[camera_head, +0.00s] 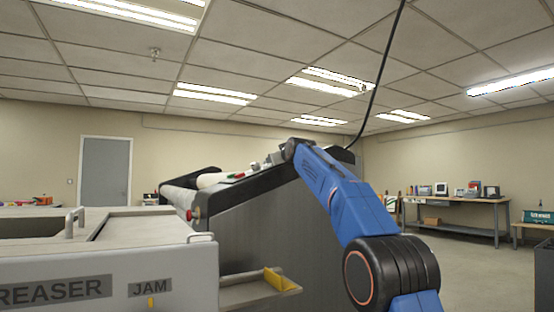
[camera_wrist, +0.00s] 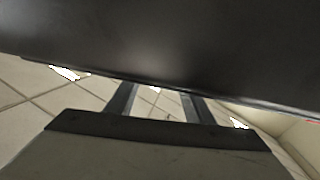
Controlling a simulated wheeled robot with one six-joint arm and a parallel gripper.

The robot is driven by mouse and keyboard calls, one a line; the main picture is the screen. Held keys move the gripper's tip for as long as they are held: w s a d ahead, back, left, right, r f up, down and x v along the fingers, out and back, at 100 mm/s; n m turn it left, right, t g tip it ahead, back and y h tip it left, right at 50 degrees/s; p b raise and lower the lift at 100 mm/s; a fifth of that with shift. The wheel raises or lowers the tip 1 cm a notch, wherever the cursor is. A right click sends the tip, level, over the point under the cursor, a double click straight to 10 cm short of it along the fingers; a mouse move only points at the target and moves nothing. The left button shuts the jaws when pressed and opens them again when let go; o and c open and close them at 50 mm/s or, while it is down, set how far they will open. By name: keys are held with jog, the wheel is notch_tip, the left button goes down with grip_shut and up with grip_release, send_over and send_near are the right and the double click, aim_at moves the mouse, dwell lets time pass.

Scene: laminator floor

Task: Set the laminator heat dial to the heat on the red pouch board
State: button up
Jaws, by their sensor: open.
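I cannot make out the heat dial or the red pouch board in either view.
A dark surface (camera_wrist: 180,45) fills the top of the wrist view, close to the fingertips. A pale machine (camera_head: 110,275) marked "JAM" stands front left. A tray with a yellow piece (camera_head: 278,279) juts out low. A workbench (camera_head: 455,202) stands back right, beyond open floor.

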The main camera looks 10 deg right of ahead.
jog(key=shift+w, duration=0.2)
jog(key=c, duration=1)
jog(key=shift+c, duration=0.2)
jog(key=shift+a+f+m+t+h, duration=0.1)
jog(key=shift+a+m+t+h, duration=0.15)
jog(key=shift+m+h, duration=0.95)
jog(key=shift+a+f+m+t+h, duration=0.15)
jog(key=shift+a+m+h, duration=0.15)
jog(key=shift+m+h, duration=0.85)
jog(key=shift+w+a+m+h, duration=0.15)
jog(key=shift+m+h, duration=0.4)
jog(key=shift+h, duration=1.2)
jog(key=shift+a+m+g+h, duration=0.2)
jog(key=shift+m+g+h, duration=0.4)
jog(key=shift+m+h, duration=0.9)
jog(key=shift+w+f+h, duration=0.1)
jog(key=shift+h, duration=0.6)
jog(key=o, duration=1)
